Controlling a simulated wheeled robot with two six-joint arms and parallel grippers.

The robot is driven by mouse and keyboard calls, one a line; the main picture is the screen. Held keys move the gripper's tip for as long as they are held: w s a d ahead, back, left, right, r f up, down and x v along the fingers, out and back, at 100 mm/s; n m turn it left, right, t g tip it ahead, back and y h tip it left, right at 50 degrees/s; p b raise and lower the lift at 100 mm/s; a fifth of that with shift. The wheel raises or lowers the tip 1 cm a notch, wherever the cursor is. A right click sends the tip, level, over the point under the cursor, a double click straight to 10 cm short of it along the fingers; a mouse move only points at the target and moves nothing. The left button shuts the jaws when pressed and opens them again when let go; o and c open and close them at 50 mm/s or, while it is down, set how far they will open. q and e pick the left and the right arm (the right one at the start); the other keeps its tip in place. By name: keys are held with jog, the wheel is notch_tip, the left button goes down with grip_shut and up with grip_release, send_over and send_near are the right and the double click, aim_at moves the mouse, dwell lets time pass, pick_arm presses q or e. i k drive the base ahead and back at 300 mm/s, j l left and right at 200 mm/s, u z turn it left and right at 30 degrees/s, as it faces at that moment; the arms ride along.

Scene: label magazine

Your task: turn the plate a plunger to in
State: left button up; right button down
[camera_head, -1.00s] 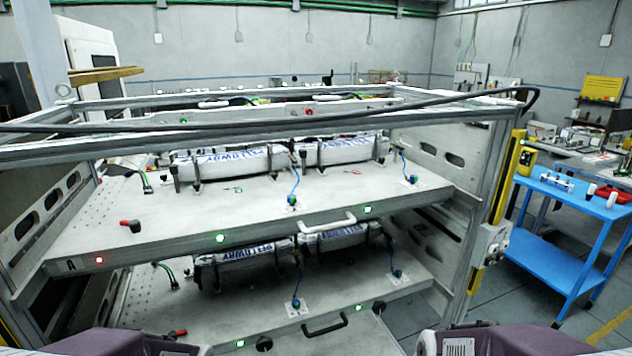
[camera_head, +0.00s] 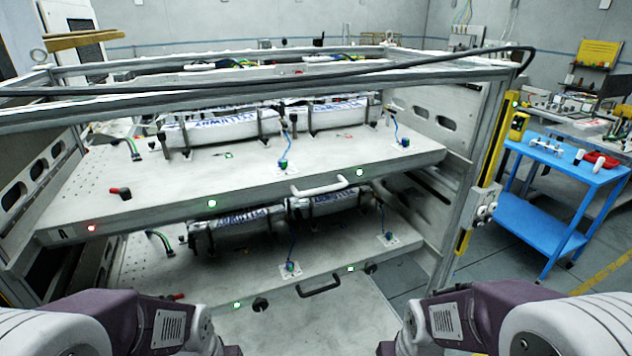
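Plate A (camera_head: 240,175) is the upper grey shelf plate in the metal frame, marked "A" at its left front edge. A small plunger (camera_head: 120,193) with a red and black knob stands on its left front part; its exact setting is too small to tell. A red light (camera_head: 91,228) glows on the front edge near the A, with green lights (camera_head: 212,204) farther right. A white handle (camera_head: 318,187) is on the front edge. My two arms show at the bottom left and bottom right, below and in front of the plates. Both grippers are out of view.
A lower plate (camera_head: 210,270) sits below with a black handle (camera_head: 320,284) and a similar red knob (camera_head: 172,297), partly hidden near my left arm. White wrapped bundles (camera_head: 220,128) stand on plate A. A black cable (camera_head: 300,77) crosses the frame top. A blue cart (camera_head: 560,165) stands at right.

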aim_at(124, 192)
jog(key=u, duration=1.25)
